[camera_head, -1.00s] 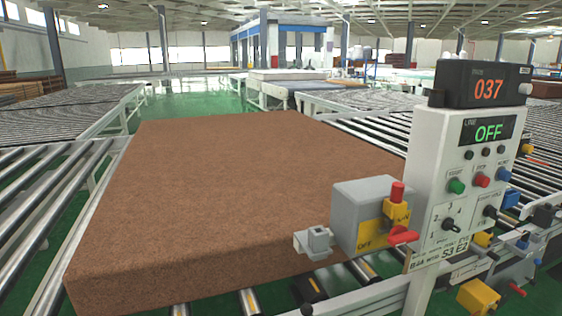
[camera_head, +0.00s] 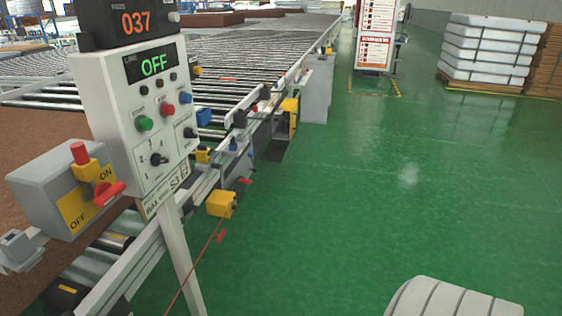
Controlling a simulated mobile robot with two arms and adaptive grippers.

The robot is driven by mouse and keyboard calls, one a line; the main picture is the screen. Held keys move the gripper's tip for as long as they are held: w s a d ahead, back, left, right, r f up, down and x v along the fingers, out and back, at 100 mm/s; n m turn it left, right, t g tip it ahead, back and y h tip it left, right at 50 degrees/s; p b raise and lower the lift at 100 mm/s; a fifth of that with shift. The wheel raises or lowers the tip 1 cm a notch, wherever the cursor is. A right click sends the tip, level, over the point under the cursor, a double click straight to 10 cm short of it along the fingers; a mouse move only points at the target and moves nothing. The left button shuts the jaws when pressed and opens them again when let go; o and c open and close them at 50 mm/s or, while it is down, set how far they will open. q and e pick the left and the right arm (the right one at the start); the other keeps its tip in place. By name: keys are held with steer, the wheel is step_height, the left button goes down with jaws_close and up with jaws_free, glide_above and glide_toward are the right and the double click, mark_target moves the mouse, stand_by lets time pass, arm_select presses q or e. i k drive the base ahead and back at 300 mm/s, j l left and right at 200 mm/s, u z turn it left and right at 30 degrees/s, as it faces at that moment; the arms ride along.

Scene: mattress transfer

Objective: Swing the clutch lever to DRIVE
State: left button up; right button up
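No DRIVE label is readable, so I cannot tell which part is the clutch lever. Several small levers and knobs line the conveyor's side rail, among them a blue part (camera_head: 204,116) and a red-tipped part (camera_head: 245,181). The control panel (camera_head: 135,100) stands on a post at the left, with 037 above and OFF on its display. A grey switch box (camera_head: 45,188) beside it has a red handle (camera_head: 107,193) near ON and OFF labels. Neither gripper is in view.
The brown mattress (camera_head: 35,130) shows at the left edge on the rollers. A yellow box (camera_head: 221,203) with a red cord sticks out from the rail. The green floor (camera_head: 350,200) right of the conveyor is open. White stacked blocks (camera_head: 487,52) stand at the back right.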

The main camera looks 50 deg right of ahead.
mark_target(249, 155)
steer(key=z, duration=1.35)
steer(key=i+l, duration=0.3)
steer(key=i, duration=0.2)
steer(key=i+l, duration=0.3)
steer(key=i, duration=0.2)
steer(key=i+l, duration=0.3)
steer(key=i, duration=0.2)
